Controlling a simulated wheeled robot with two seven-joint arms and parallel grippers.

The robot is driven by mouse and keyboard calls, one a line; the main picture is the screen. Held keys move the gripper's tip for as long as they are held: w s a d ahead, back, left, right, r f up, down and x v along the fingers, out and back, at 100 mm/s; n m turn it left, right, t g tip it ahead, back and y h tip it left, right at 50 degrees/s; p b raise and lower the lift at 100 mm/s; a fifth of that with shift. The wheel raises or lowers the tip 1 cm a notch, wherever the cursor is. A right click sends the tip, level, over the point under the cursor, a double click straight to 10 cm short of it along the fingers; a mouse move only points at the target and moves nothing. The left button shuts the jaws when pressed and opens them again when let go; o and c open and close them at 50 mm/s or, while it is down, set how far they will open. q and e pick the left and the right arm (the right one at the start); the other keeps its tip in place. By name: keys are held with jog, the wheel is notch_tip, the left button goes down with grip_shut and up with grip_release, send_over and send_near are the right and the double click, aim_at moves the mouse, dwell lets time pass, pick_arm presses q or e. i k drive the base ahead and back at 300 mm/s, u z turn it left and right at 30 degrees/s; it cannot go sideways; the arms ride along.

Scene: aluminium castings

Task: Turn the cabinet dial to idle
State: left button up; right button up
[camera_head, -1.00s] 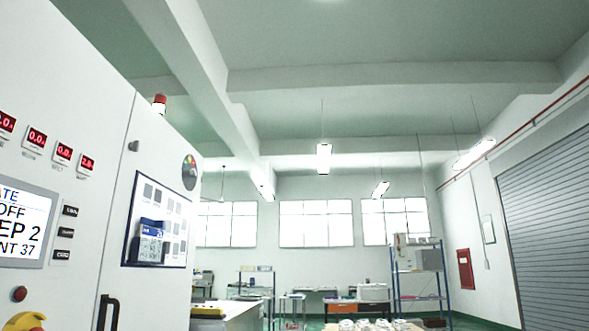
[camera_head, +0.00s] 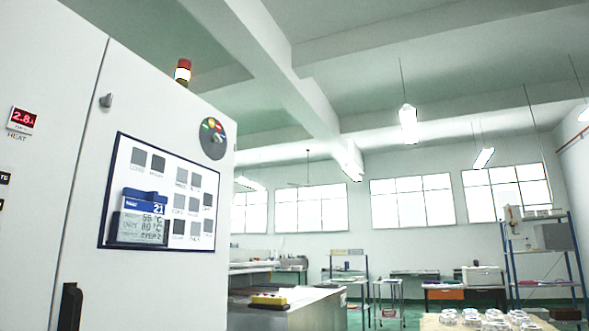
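A tall white cabinet (camera_head: 52,110) fills the left side of the head view. A round dark dial (camera_head: 213,139) with red, yellow and green marks and a grey knob sits high on its panel near the right edge. The knob's exact setting is too small to read. Neither of my grippers is in view.
A blue-framed board (camera_head: 160,195) with grey squares and a card holder hangs below the dial. A black handle (camera_head: 69,307) sticks out at the lower left. A counter with a yellow box (camera_head: 269,299) stands beyond the cabinet. A table with metal castings (camera_head: 488,319) is at the lower right.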

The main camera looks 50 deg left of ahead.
aim_at(215, 138)
jog(key=u, duration=0.2)
jog(key=i, duration=2.3)
jog(key=u, duration=2.05)
jog(key=i, duration=1.05)
jog(key=u, duration=0.95)
